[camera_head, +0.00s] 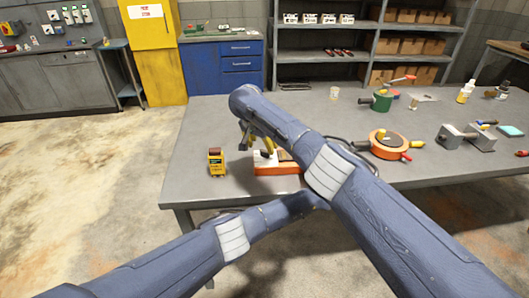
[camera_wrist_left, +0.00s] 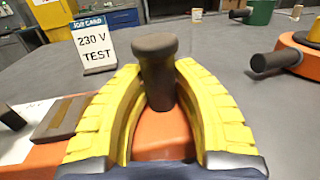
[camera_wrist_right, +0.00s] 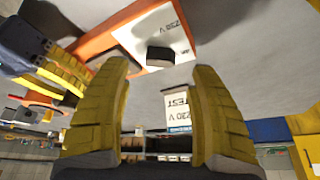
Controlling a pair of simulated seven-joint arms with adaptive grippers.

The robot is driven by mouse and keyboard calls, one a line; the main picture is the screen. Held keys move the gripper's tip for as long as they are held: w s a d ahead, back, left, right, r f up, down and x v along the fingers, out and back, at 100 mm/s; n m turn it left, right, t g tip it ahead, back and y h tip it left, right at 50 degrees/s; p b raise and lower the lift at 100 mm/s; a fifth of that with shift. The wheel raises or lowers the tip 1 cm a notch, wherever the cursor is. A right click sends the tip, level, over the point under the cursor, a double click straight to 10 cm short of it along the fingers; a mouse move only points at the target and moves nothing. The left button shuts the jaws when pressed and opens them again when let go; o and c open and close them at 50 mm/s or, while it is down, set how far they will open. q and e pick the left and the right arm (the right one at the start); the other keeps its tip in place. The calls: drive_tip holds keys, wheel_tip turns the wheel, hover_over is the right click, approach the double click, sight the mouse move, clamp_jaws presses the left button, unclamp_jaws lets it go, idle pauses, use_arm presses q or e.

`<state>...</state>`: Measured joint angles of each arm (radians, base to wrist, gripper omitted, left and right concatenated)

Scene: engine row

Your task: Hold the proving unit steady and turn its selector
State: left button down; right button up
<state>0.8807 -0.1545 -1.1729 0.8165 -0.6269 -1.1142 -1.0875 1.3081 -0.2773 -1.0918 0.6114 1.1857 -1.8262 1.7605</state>
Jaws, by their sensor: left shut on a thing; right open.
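The proving unit (camera_head: 278,169) is an orange box with a white top plate, near the table's front edge. Its dark round post (camera_wrist_left: 158,72) stands upright between my left gripper's yellow fingers (camera_wrist_left: 160,110), shut on it. My left gripper is hidden behind my right arm in the head view; its fingers show at the left of the right wrist view (camera_wrist_right: 50,75). My right gripper (camera_wrist_right: 160,105) is open and empty over the unit. The dark selector knob (camera_wrist_right: 160,56) on the white plate lies beyond its fingertips, apart from them. The knob partly shows in the left wrist view (camera_wrist_left: 8,118).
A white job card (camera_wrist_left: 95,45) reading "230 V TEST" stands just beyond the unit. A yellow handheld device (camera_head: 216,162) stands left of the unit. An orange round thing (camera_head: 388,144) and a green one (camera_head: 381,102) sit to the right. The table's (camera_head: 195,125) back left is clear.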

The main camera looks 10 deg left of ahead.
sight(264, 151)
drive_tip(key=shift+x, duration=2.1)
drive_tip(key=shift+w+f, duration=0.15)
drive_tip(key=shift+f, duration=0.2)
drive_tip(key=shift+w+f, duration=0.1)
clamp_jaws()
